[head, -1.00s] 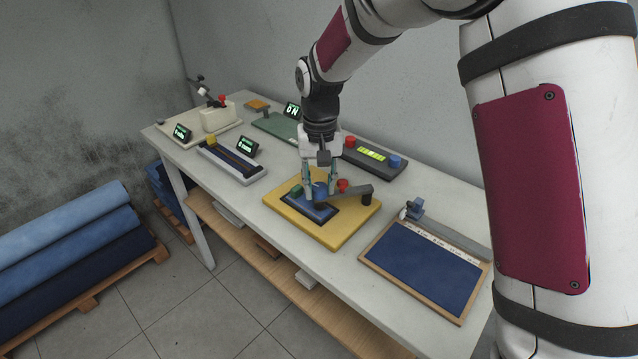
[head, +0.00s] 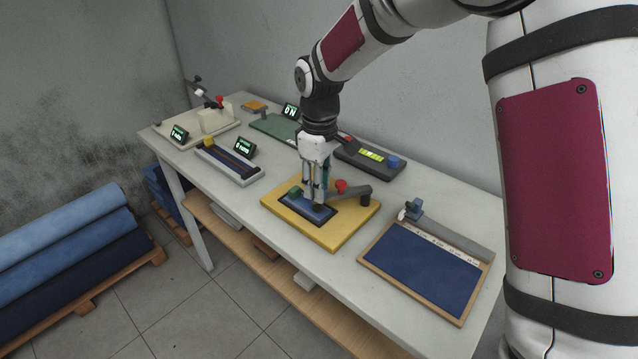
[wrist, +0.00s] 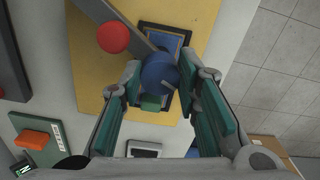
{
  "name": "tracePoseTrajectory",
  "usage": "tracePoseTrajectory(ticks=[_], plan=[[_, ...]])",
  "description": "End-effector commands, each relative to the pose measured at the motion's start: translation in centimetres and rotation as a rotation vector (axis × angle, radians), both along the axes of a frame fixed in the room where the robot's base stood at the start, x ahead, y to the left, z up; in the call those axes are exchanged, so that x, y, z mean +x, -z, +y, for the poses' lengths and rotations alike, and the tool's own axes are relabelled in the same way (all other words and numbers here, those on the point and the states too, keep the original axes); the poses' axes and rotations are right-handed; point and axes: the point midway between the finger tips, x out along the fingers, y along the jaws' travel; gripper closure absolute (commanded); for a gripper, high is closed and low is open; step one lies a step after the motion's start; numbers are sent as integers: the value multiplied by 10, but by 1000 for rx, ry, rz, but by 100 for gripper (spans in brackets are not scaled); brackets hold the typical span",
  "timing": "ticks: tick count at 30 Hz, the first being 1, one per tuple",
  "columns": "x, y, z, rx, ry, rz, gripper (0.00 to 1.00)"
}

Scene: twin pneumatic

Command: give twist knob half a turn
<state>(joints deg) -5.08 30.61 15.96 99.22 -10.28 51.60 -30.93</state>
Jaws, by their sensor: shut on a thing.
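A blue round knob (wrist: 156,70) sits on a blue plate (wrist: 178,37) with a dark frame, on a yellow board (wrist: 115,76). My gripper (wrist: 160,80) points down over it, with one finger on each side of the knob, shut on it. In the head view my gripper (head: 317,200) stands over the blue plate (head: 301,207) on the yellow board (head: 325,237), and its fingers hide most of the knob.
A grey lever (head: 358,193) with a red ball (head: 341,186) and a green block (head: 295,194) are close beside my gripper. A framed blue panel (head: 418,262) is to the right. Slider (head: 228,162) and button devices (head: 372,157) stand behind. Bare tabletop lies between boards.

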Motion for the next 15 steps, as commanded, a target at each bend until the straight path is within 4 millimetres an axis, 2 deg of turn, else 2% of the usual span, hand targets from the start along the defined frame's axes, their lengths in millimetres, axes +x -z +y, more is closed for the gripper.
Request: tracePoseTrajectory(ticks=[6,15], plan=[[1,-1,0,1,-186,-2,98],[2,-1,-1,0,-368,-1,98]])
